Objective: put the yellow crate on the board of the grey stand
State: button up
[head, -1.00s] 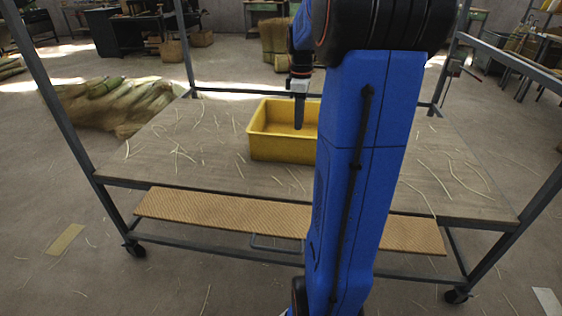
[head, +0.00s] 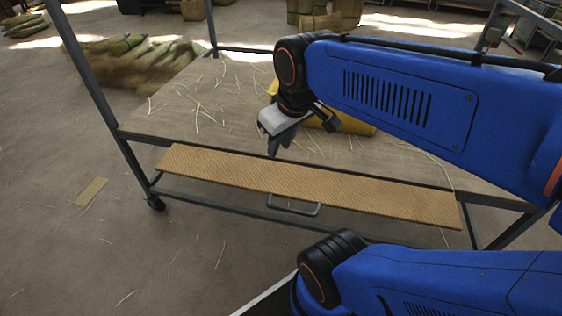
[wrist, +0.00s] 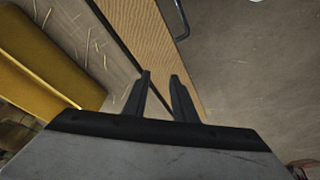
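The yellow crate (head: 352,127) rests on the wooden board (head: 180,119) of the grey stand (head: 83,72). My arm hides most of the crate in the head view. In the wrist view the crate (wrist: 42,85) shows at the left, apart from the fingers. My gripper (head: 278,147) points down near the board's front edge, in front of the crate. In the wrist view my gripper (wrist: 161,77) has its two fingers apart with nothing between them.
A tan woven panel (head: 300,187) with a grey handle (head: 293,208) runs along the stand's front. Pale straw strands litter the board and floor. A bundle (head: 130,65) lies on the floor behind the stand's left side. The floor at front left is mostly clear.

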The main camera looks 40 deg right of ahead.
jog(key=shift+m+t, duration=0.4)
jog(key=shift+m, duration=0.2)
jog(key=s+a+f, duration=0.2)
jog(key=s, duration=0.1)
jog(key=shift+s+a+f, duration=0.1)
jog(key=shift+s+a, duration=0.1)
jog(key=shift+s, duration=0.1)
dwell(0.5)
